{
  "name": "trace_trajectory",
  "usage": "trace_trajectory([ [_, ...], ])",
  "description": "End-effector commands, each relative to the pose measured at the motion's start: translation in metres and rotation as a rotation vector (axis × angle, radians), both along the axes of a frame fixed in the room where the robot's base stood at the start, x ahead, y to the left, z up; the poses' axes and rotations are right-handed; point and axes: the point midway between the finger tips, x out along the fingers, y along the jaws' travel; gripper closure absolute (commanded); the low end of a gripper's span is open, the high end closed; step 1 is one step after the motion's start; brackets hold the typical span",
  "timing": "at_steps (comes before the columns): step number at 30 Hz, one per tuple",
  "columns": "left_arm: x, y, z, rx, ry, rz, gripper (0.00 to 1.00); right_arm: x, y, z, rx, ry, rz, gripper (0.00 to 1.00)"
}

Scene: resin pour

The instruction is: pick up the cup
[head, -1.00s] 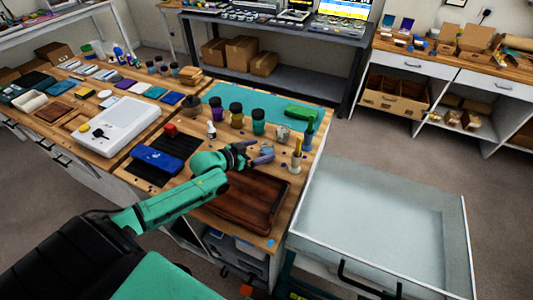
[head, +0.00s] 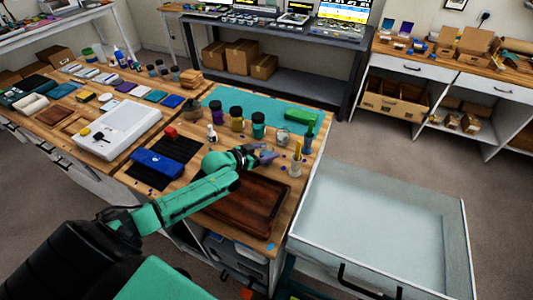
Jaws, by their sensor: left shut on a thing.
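My left gripper (head: 268,157) reaches in from the left over the workbench, just behind the brown wooden tray (head: 283,205). Its jaws are shut on a small, pale, see-through thing that looks like the cup (head: 267,149); the fingers hide much of it. I cannot tell whether it is clear of the bench top. Another clear cup (head: 282,136) stands just behind the gripper. My right gripper is not in view.
Dark-capped purple (head: 217,115), amber (head: 237,121) and teal (head: 258,128) bottles stand behind the gripper. A stick-topped bottle (head: 296,163) stands close on its right. A white scale (head: 122,128) is at left. An open pale bin (head: 385,220) is right of the bench.

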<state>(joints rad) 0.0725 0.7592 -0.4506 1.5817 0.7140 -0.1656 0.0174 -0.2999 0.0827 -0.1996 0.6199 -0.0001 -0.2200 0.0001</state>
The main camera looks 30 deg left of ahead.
Motion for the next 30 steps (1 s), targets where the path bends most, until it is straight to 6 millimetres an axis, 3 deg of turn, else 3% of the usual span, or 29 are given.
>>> trace_trajectory([
  [5,0.0,0.0,0.031,0.002,-0.005,-0.002,0.85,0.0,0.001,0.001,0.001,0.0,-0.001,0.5],
  [12,0.0,0.0,0.12,0.007,-0.008,-0.003,0.85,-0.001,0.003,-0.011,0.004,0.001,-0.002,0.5],
  [18,0.0,0.0,0.178,0.005,-0.006,0.0,0.85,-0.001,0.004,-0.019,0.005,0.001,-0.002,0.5],
  [22,0.0,0.0,0.194,0.002,-0.003,0.0,0.85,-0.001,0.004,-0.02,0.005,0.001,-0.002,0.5],
  [30,0.0,0.0,0.197,0.0,-0.001,0.0,0.85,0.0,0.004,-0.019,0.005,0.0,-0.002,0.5],
])
